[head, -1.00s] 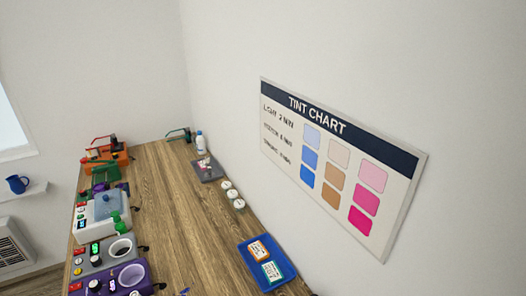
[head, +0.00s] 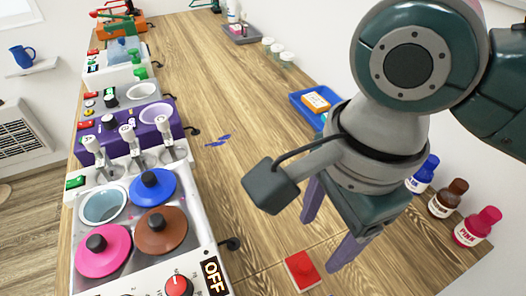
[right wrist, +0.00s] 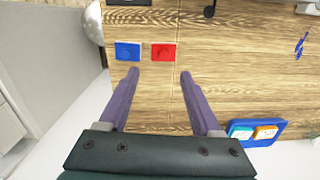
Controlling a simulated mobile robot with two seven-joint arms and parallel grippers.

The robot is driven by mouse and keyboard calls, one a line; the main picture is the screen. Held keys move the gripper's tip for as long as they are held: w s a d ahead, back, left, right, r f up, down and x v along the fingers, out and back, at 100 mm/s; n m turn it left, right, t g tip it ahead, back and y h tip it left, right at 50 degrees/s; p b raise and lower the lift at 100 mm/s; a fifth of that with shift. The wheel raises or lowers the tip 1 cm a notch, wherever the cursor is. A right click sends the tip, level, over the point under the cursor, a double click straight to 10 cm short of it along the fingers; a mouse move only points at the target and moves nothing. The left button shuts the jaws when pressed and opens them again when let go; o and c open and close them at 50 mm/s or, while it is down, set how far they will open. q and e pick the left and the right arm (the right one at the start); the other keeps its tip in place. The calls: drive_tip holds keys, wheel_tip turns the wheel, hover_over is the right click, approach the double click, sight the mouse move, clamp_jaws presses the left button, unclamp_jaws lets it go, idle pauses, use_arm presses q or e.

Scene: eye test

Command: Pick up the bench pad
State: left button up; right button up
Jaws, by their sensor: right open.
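A flat red square pad (head: 302,270) with a small raised middle lies on the wooden bench near the bottom of the head view. It also shows in the right wrist view (right wrist: 163,58), beside a similar blue pad (right wrist: 127,58). I cannot tell which of the two is the bench pad. My right gripper (head: 319,245) is open and empty, with its purple fingers above the bench near the red pad. In the right wrist view the fingertips (right wrist: 160,73) stand apart, and the red pad appears just beyond the gap. My left gripper is out of view.
A white multi-pot unit (head: 215,255) with coloured lids and a purple pot unit (head: 108,142) line the left side. Blue, brown and pink bottles (head: 477,226) stand at right. A blue tray (head: 297,99) lies partly behind my arm. The bench middle is largely clear.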

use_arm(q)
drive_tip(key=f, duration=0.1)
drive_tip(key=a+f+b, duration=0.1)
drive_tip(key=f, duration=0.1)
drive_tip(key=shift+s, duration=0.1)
use_arm(e)
wheel_tip(320, 180, down, 3)
drive_tip(key=w+m, duration=0.1)
drive_tip(key=m, duration=0.1)
use_arm(q)
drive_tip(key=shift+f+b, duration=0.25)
drive_tip(key=shift+b, duration=0.15)
use_arm(e)
hover_over(304, 264)
drive_tip(key=f, duration=0.4)
drive_tip(key=shift+w+d+h, duration=0.1)
drive_tip(key=shift+d+h, duration=0.2)
drive_tip(key=shift+h, duration=0.1)
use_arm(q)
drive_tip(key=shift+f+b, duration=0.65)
use_arm(e)
drive_tip(key=f, duration=0.5)
drive_tip(key=shift+a+f, duration=0.15)
drive_tip(key=shift+a, duration=0.15)
clamp_jaws()
